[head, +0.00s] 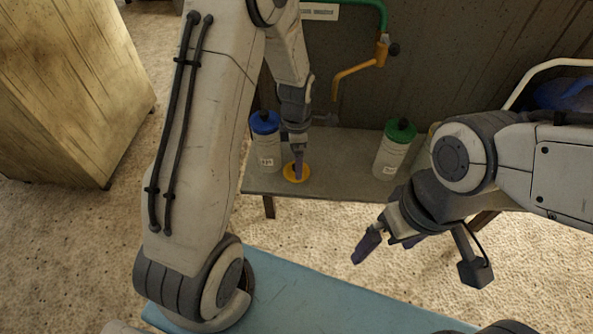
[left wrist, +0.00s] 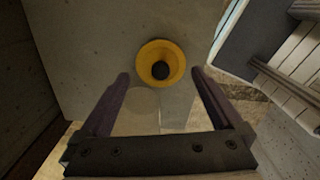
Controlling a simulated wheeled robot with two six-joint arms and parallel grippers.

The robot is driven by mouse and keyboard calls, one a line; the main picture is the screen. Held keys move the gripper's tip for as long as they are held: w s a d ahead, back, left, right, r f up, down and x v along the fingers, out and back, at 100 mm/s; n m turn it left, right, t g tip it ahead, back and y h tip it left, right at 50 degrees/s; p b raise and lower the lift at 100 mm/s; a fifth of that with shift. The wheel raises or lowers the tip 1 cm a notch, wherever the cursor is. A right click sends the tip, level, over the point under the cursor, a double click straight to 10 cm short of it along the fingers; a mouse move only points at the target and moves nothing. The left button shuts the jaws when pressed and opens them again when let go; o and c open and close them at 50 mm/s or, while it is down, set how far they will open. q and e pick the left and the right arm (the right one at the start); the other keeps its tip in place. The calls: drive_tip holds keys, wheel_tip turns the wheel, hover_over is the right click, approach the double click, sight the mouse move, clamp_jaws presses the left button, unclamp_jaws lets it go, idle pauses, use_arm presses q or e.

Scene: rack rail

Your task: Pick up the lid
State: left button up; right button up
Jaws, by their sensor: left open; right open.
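The yellow lid (head: 293,178) lies on the grey bench (head: 330,150) between two bottles. In the left wrist view the lid (left wrist: 149,53) is a yellow ring with a dark round centre, just beyond my fingertips. My left gripper (head: 299,171) points down over the lid in the head view and hides part of it. In the left wrist view the left gripper (left wrist: 160,76) is open, its fingers apart with nothing between them. Whether a finger touches the lid I cannot tell. My right gripper (head: 385,250) is open and empty, in front of the bench.
A white bottle with a blue cap (head: 266,145) stands close left of my left gripper. A bottle with a green cap (head: 394,150) stands to the right. A green and orange pipe (head: 366,60) hangs on the back wall. A wooden cabinet (head: 75,90) is at left.

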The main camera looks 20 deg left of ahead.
sight(289, 169)
use_arm(q)
wheel_tip(289, 169, down, 3)
drive_tip(key=shift+f, duration=0.2)
drive_tip(key=shift+c, duration=0.3)
drive_tip(key=c, duration=0.9)
drive_tip(key=shift+r, duration=0.1)
